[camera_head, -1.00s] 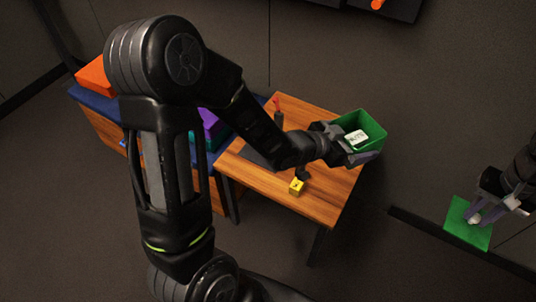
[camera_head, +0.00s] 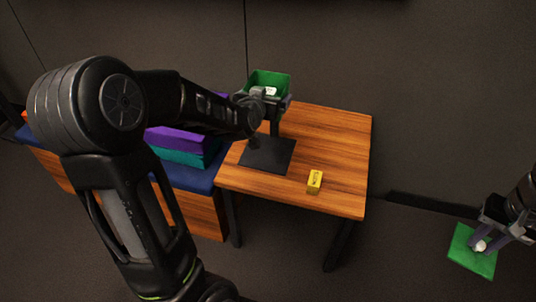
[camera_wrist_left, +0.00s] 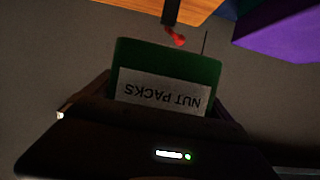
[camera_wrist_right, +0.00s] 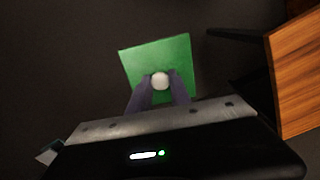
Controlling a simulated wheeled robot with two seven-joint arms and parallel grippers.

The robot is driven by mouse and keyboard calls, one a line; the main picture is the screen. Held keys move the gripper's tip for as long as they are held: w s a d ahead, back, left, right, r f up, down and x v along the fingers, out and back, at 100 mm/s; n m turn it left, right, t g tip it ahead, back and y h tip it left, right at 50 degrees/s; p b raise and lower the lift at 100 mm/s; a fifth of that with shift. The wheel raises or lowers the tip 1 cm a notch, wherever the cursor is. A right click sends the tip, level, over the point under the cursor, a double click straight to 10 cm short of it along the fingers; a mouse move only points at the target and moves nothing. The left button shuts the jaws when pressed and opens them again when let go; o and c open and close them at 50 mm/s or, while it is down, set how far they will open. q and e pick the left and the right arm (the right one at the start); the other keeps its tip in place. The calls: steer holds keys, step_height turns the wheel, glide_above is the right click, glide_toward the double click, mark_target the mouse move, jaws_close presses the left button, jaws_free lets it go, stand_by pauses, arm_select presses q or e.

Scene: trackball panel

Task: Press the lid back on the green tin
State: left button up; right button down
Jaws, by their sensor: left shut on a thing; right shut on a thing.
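The green tin (camera_head: 268,79) is open-topped. It is near the table's back left corner in the head view, with something white inside. My left gripper (camera_head: 270,100) is shut on the tin; in the left wrist view the tin (camera_wrist_left: 165,58) shows a white label reading "NUT PACKS" upside down. The green square lid (camera_head: 468,257) is at the lower right, well away from the tin. My right gripper (camera_head: 483,245) is shut on the lid's pale round knob (camera_wrist_right: 160,81). In the right wrist view the lid (camera_wrist_right: 155,58) hangs tilted over dark floor.
A wooden table (camera_head: 330,140) carries a black flat plate (camera_head: 268,154) and a small yellow labelled block (camera_head: 314,182). Purple (camera_head: 180,140) and teal (camera_head: 190,158) boxes lie on a blue surface to the left. The table's right half is mostly clear.

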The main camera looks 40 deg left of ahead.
mark_target(475, 249)
arm_select(q)
steer(key=shift+d+f, duration=0.15)
steer(key=shift+d, duration=0.05)
arm_select(e)
steer(key=shift+w+d, duration=0.1)
steer(key=shift+w, duration=0.1)
